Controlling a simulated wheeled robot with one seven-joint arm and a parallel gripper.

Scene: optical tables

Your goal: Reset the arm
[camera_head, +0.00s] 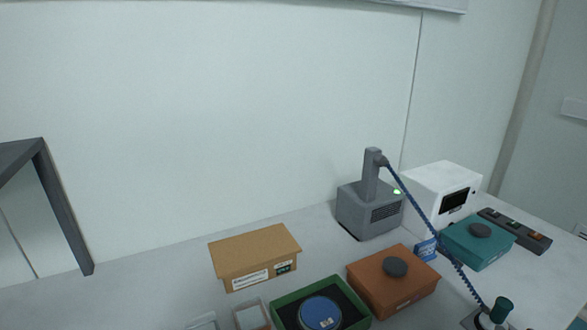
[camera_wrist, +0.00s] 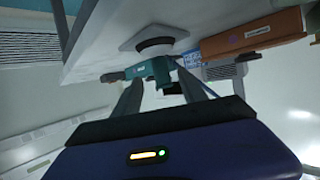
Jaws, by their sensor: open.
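My gripper (camera_wrist: 160,86) shows in the wrist view, with its two fingers apart and pointing up the picture. I see nothing held between them. The wrist picture is turned over, with the table surface (camera_wrist: 105,38) at the top. A teal object (camera_wrist: 160,70) shows past the fingertips; I cannot tell how far away it is. The orange-brown box (camera_wrist: 255,34) is up and to the right of the fingers. My arm and gripper do not show in the head view.
On the table stand a cardboard box (camera_head: 254,260), a green tray (camera_head: 283,313) with a blue round lid (camera_head: 320,312), an orange-brown box (camera_head: 378,290), a grey device (camera_head: 368,213) with a blue hose (camera_head: 420,212), a white device (camera_head: 425,184) and a teal box (camera_head: 470,252).

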